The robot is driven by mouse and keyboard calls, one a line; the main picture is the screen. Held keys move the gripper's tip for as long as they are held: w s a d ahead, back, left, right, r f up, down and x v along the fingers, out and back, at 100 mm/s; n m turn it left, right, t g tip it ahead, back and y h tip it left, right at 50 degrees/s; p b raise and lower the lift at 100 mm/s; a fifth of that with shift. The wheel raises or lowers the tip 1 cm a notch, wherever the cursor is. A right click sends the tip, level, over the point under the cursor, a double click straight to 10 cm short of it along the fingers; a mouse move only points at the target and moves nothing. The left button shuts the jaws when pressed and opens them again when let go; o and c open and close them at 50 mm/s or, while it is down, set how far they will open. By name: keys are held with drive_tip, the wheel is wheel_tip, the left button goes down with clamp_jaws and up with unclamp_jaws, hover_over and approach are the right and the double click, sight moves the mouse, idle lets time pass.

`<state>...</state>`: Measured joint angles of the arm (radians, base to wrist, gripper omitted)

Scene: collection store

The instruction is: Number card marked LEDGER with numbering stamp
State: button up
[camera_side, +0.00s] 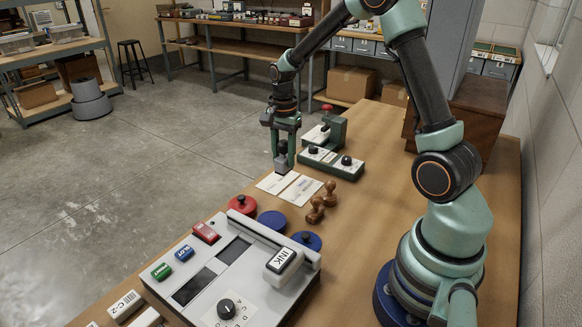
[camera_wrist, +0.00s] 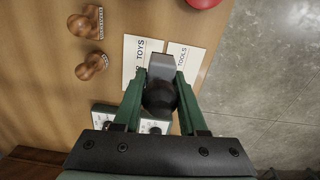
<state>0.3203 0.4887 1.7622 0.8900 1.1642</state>
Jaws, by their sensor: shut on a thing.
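My gripper (camera_side: 281,146) points down over two pale cards and is shut on a stamp (camera_side: 281,164) with a grey block and a dark round knob. The stamp also shows between the fingers in the wrist view (camera_wrist: 160,66). It sits over the inner edges of the cards; I cannot tell whether it touches them. One card (camera_wrist: 133,60) has lettering that seems to end in TOYS, partly hidden. The other card (camera_wrist: 195,55) reads TOOLS. I can read LEDGER on neither. Both cards lie side by side in the side view, the left one (camera_side: 268,184) nearer the table's edge.
Two brown wooden-handled stamps (camera_side: 316,209) stand beside the cards. A green device with dark knobs (camera_side: 332,165) is behind. In front are red (camera_side: 242,205) and blue (camera_side: 272,221) round pads and a white console (camera_side: 232,262) with an INK block (camera_side: 283,262).

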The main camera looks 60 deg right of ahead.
sight(288, 171)
drive_tip(key=shift+s+f, duration=0.2)
drive_tip(key=shift+f, duration=0.85)
drive_tip(key=shift+s+f, duration=0.2)
drive_tip(key=shift+f, duration=0.9)
drive_tip(key=shift+s+f, duration=0.2)
drive_tip(key=shift+f, duration=0.85)
drive_tip(key=shift+f, duration=0.55)
drive_tip(key=shift+r, duration=3.55)
